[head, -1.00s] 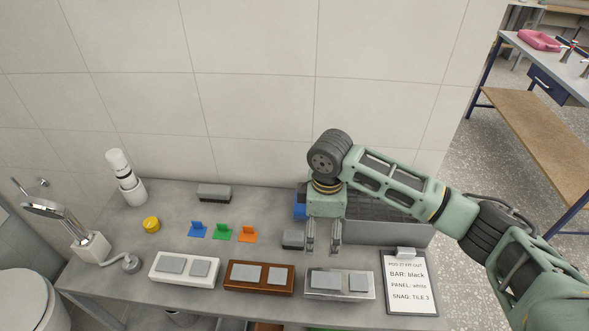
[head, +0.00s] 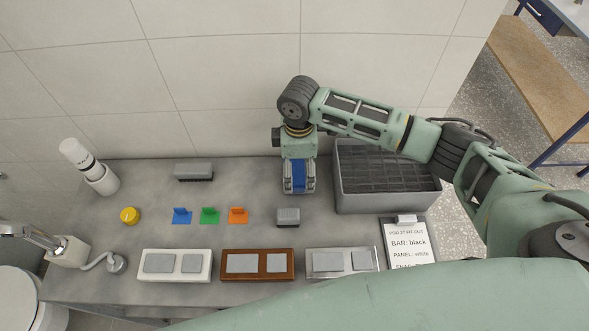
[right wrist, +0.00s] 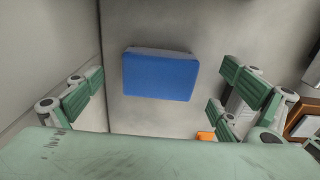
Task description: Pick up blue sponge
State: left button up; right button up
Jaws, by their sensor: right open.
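The blue sponge (head: 299,174) lies on the grey counter (head: 250,190) near the back wall. In the head view my right gripper (head: 299,188) hangs over it and partly hides it. In the right wrist view the blue sponge (right wrist: 160,76) lies flat, with a pale edge along one side, between and beyond the two open fingers. My right gripper (right wrist: 160,100) is open and empty. Whether the fingertips reach down to the sponge's height cannot be told. My left gripper is not in view.
A grey crate (head: 385,204) stands close on the right. A grey block (head: 288,217) and orange (head: 238,216), green (head: 209,216) and blue (head: 181,216) clips lie in front and left. A grey brush (head: 194,172) lies left. Panels (head: 257,265) and a clipboard (head: 406,243) line the front.

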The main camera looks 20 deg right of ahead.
jog(key=shift+f, duration=1.35)
jog(key=shift+c, duration=0.5)
jog(key=c, duration=1)
